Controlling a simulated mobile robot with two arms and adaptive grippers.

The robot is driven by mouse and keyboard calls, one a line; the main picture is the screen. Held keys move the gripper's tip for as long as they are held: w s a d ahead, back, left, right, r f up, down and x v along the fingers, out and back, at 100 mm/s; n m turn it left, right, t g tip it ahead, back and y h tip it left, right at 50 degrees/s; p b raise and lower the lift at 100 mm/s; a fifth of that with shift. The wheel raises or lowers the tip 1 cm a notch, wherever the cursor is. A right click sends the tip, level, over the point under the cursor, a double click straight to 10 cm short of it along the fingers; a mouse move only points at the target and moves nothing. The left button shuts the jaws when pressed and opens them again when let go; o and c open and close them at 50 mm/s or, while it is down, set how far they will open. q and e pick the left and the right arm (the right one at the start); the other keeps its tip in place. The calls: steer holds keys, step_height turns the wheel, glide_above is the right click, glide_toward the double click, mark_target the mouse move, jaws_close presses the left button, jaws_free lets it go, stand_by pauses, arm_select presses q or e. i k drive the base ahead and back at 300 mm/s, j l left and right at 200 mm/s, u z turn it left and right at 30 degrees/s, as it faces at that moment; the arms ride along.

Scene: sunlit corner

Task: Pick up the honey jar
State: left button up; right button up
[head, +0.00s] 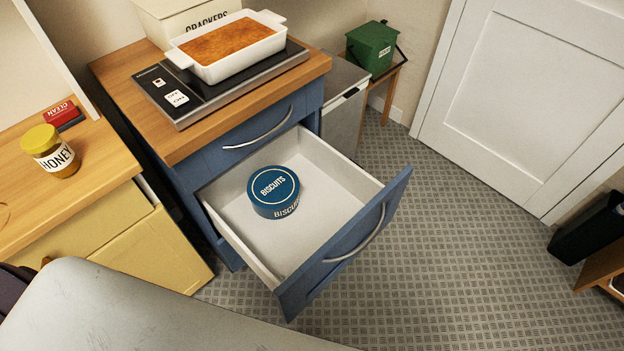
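The honey jar (55,158) has a yellow lid, a white label reading HONEY and amber contents. I see neither of my grippers in this view. A large pale grey surface, which may be part of my own arm, covers the bottom left.
A blue drawer (335,250) is pulled out into the room, with a round biscuits tin (273,190) inside. A red CLEAN box (60,113) lies behind the jar. A white baking dish (232,68) sits on a black hob (165,105). Open floor lies to the right.

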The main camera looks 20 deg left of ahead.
mark_target(60, 161)
steer(key=k+u, duration=0.1)
steer(key=u, duration=1.9)
